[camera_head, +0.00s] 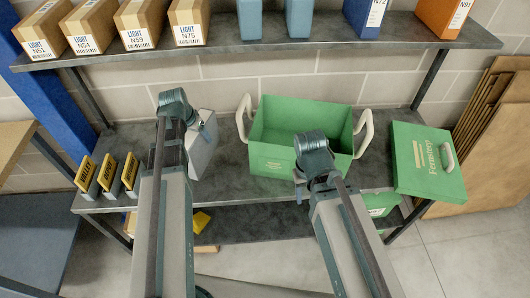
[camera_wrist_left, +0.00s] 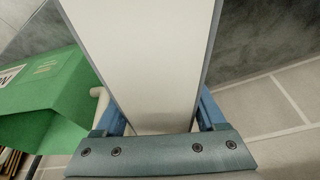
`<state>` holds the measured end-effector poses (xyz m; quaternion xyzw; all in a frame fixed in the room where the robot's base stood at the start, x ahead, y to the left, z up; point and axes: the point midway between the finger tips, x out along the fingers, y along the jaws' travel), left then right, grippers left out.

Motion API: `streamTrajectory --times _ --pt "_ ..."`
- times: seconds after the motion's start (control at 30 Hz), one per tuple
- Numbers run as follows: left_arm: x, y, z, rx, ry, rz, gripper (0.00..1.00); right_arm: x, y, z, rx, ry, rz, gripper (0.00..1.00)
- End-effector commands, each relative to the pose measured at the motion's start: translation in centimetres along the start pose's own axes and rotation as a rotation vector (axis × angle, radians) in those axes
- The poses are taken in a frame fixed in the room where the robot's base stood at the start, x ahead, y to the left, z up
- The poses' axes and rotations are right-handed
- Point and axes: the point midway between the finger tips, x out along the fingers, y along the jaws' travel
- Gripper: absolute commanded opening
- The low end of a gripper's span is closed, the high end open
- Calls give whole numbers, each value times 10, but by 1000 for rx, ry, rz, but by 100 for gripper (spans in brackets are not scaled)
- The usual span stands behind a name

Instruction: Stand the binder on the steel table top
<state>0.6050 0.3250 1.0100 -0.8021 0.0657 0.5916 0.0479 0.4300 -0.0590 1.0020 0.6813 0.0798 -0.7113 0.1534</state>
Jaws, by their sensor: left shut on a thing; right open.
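The binder (camera_head: 202,146), a pale grey upright slab, is at the left part of the grey steel top (camera_head: 228,178). My left gripper (camera_head: 202,118) is shut on its upper part. In the left wrist view the binder (camera_wrist_left: 145,55) shows as a broad cream face with grey edges between the blue fingers of the left gripper (camera_wrist_left: 162,116). I cannot tell whether its lower edge touches the top. My right gripper (camera_head: 300,188) is open, in front of the green box; its fingers are mostly hidden by its own wrist.
An open green box (camera_head: 270,165) with pale handles stands right of the binder; its green lid (camera_head: 425,165) lies at the right end. Several small dark-and-yellow boxes (camera_head: 108,173) stand at the left. A shelf above (camera_head: 270,45) holds cartons and binders.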

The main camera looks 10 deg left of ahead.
Motion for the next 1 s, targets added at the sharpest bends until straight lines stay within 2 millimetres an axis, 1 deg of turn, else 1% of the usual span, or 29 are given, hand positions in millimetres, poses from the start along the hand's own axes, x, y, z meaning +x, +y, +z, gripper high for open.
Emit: streamTrajectory --times 0.07,0.17,0.2,0.3,0.4,0.5,0.63,0.87,0.97,1.0 --pt "3 7 5 -13 -2 -4 0 4 0 0 0 0 0 59" --pt "9 31 22 -73 -9 -21 0 14 -1 -1 0 0 0 59" --pt "12 43 30 -108 -13 -33 0 19 -2 -1 1 0 0 59" --pt "16 69 51 -202 -15 -62 0 30 -3 -2 1 0 0 59" --pt "19 88 66 -283 -10 -89 0 37 -4 -2 1 0 0 59" --pt "20 100 76 -341 -4 -107 0 41 -4 -2 1 0 0 59" --pt "20 106 80 -377 1 -118 0 42 -4 -2 1 0 0 59" --pt "19 105 79 -382 1 -119 0 42 -4 -2 1 0 0 59" --pt "21 99 76 -383 1 -119 0 42 -4 -2 1 0 0 59" --pt "23 93 73 -385 0 -120 0 43 -4 -3 1 0 0 59"
